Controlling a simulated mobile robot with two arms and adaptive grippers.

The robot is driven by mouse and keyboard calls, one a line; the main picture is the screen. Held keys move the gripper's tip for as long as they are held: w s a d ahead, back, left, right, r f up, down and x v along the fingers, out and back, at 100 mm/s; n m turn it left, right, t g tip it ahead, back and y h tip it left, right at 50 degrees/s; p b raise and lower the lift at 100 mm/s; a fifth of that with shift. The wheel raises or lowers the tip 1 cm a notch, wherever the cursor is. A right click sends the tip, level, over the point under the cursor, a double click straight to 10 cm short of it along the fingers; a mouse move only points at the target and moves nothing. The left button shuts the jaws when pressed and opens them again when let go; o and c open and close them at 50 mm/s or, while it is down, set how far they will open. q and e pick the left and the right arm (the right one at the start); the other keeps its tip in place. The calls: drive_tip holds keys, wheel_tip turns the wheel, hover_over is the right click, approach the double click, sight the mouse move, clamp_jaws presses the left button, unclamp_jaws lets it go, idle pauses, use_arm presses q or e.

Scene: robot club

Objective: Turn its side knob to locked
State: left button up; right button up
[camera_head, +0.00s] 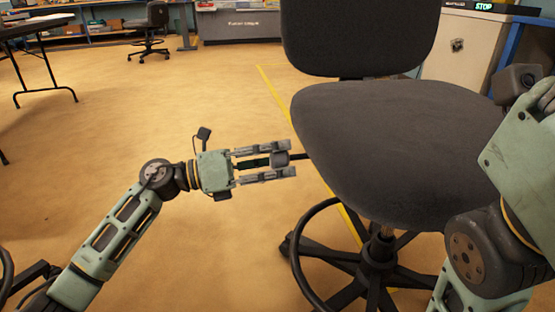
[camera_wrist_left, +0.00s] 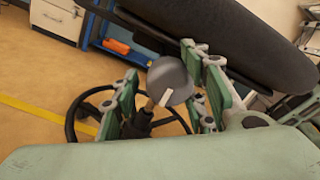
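The dark grey office chair (camera_head: 395,140) stands in front of me, with its seat, part of its backrest and its wheeled base showing. Its round side knob (camera_head: 281,159) sticks out on a thin rod from the left of the seat. In the left wrist view the knob (camera_wrist_left: 172,76) is a grey disc with a white mark on its edge. My left gripper (camera_head: 282,162) points right, its fingers on either side of the knob. The wrist view shows the left gripper (camera_wrist_left: 165,105) open around it, with a gap on the left; contact on the right is unclear. My right gripper is out of view.
A black ring (camera_head: 300,260) circles the chair's post below the seat. A folding table (camera_head: 35,30) and another chair (camera_head: 150,28) stand at the far left. A pale cabinet (camera_head: 458,48) stands behind the chair.

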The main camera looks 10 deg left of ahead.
use_arm(q)
drive_tip(key=shift+s, duration=0.1)
drive_tip(key=v, duration=1.2)
idle(0.4)
